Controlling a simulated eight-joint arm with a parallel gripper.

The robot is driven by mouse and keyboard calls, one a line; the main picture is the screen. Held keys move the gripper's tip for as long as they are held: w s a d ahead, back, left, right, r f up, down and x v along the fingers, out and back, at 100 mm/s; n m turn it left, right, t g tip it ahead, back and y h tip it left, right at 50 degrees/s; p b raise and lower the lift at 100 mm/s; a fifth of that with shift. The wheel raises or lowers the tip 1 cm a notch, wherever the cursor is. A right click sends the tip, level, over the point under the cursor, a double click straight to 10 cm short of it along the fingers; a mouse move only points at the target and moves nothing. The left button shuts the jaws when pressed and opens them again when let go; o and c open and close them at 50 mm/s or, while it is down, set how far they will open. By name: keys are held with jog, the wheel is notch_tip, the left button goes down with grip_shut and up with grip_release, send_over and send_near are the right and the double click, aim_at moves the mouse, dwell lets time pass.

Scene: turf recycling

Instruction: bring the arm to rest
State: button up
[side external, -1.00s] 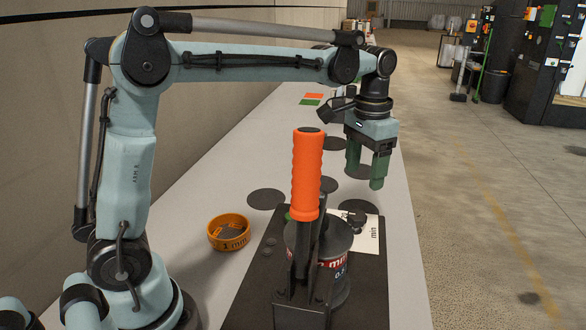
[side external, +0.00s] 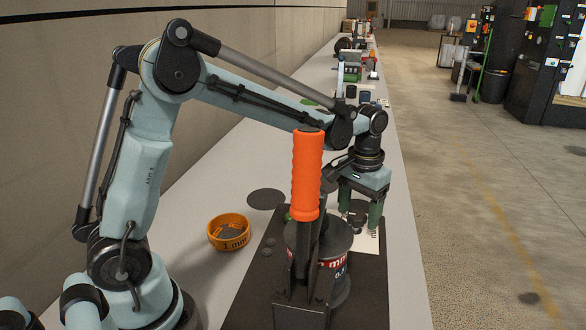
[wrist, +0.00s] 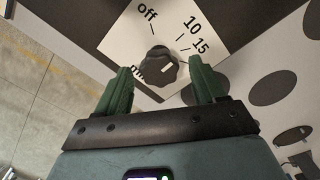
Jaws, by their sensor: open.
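My gripper (side external: 359,216) is open and points down over the timer panel at the right of the machine. In the wrist view its two green fingers stand on either side of a black dial knob (wrist: 157,70), apart from each other. The knob sits on a white label plate (wrist: 120,42) printed with "off", "10", "15" and a partly hidden "min". Whether a finger touches the knob cannot be told.
An upright orange-handled lever (side external: 307,175) and a drum-like machine (side external: 335,265) stand close to my gripper on a dark base (side external: 255,300). Dark discs (side external: 266,199) lie on the long grey bench. Open floor lies to the right.

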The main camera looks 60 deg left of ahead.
jog(key=n, duration=0.4)
jog(key=shift+n, duration=0.3)
jog(key=n, duration=0.3)
jog(key=shift+s+a+n, duration=0.1)
jog(key=shift+n, duration=0.2)
jog(key=shift+r, duration=2.3)
notch_tip(320, 180, up, 12)
jog(key=shift+f, duration=0.1)
notch_tip(320, 180, down, 14)
jog(key=shift+r, duration=0.1)
